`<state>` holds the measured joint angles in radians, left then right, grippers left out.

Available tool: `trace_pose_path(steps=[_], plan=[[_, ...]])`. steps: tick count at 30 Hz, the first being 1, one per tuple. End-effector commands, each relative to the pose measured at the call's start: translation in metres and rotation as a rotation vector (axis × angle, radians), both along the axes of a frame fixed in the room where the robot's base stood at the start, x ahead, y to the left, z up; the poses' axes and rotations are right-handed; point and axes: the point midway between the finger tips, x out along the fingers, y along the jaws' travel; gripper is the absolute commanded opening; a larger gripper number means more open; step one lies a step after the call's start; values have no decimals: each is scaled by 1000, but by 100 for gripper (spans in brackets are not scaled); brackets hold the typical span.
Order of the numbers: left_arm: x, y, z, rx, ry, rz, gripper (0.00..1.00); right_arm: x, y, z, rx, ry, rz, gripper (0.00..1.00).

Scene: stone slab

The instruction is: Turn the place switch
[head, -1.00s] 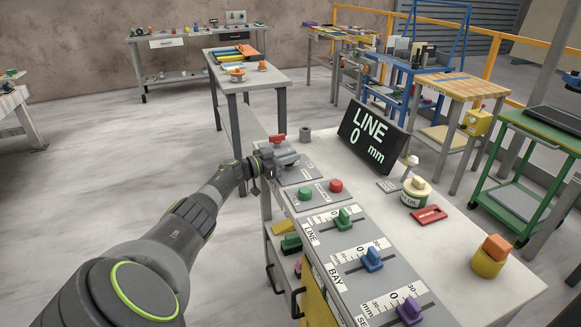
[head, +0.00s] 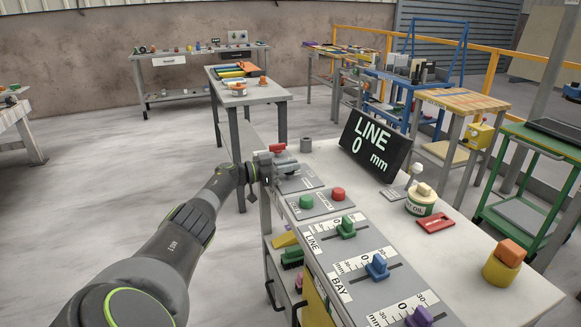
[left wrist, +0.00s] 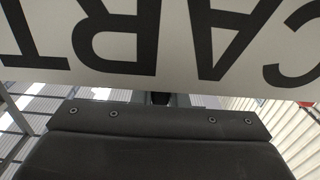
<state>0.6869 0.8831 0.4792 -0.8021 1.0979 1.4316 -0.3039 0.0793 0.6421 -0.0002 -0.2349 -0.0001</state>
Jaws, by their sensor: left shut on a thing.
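The place switch, as far as I can tell, is the small red handle (head: 278,149) at the far left end of the grey control panel (head: 340,262) in the head view. My left gripper (head: 280,163) is shut on it, and the red part sticks up above the fingers. The fingers hide most of the switch body and its base plate. The left wrist view shows a white plate with large upside-down black letters (left wrist: 150,45), apparently reading CART, close to the camera. No fingertips show clearly there. My right gripper is out of view.
Beside the switch are a green button (head: 306,202) and a red button (head: 338,194). Green (head: 347,228), blue (head: 377,266) and purple (head: 419,317) sliders follow nearer me. A display (head: 374,146) reads LINE 0 mm. A grey cylinder (head: 306,145) stands behind the switch.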

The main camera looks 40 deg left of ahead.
Motion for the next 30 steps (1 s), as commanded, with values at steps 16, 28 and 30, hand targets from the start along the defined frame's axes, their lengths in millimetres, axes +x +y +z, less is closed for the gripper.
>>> trace_pose_path(steps=[16, 28, 30], plan=[[-3, 2, -2, 0, 3, 1, 35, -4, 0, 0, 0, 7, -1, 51], [-56, 29, -2, 4, 7, 1, 35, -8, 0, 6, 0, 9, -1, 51], [-69, 37, -3, 4, 7, 3, 35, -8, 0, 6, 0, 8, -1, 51]])
